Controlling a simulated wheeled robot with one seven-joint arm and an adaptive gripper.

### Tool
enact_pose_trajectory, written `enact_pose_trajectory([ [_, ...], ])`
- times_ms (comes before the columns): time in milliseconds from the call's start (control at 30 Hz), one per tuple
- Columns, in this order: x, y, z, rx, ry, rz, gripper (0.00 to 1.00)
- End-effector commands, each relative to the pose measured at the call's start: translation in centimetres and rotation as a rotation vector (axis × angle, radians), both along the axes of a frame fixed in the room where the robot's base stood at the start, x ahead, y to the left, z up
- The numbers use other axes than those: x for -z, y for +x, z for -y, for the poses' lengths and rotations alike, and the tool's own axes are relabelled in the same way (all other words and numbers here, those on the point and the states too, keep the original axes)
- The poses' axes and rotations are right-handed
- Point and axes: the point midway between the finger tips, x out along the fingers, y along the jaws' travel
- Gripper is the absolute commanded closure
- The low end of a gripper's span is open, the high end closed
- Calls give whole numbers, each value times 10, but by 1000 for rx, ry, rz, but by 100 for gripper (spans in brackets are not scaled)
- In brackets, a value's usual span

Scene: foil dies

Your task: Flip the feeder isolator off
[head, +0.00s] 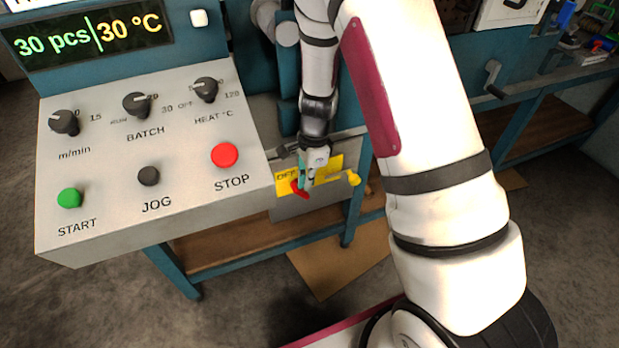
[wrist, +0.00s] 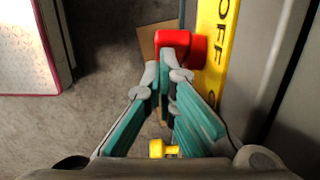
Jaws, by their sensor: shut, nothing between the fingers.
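The isolator's yellow plate (head: 284,181), marked OFF at its left end, is on the front of the grey cabinet beside the control panel. A red handle (head: 299,190) stands at the OFF end; in the wrist view the red handle (wrist: 173,38) is beside the OFF lettering on the yellow plate (wrist: 210,60). A yellow knob (head: 353,178) sticks out at the plate's right end and shows in the wrist view (wrist: 157,149). My gripper (head: 304,184) is shut and empty, its fingertips (wrist: 166,68) right at the red handle. I cannot tell whether they touch it.
The control panel (head: 120,215) with knobs and START, JOG and STOP buttons stands close to the left of my gripper. A teal bench frame (head: 175,272) with a wooden shelf is below. A second bench with a crank is at the right.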

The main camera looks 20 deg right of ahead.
Motion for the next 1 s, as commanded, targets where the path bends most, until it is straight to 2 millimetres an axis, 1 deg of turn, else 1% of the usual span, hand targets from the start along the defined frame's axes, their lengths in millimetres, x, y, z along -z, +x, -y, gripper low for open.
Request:
enact_pose_trajectory([
  [267,-3,-1,-11,-1,2,-1,100],
  [600,-2,0,-22,-2,1,0,100],
  [1000,-1,0,-23,-1,1,0,100],
])
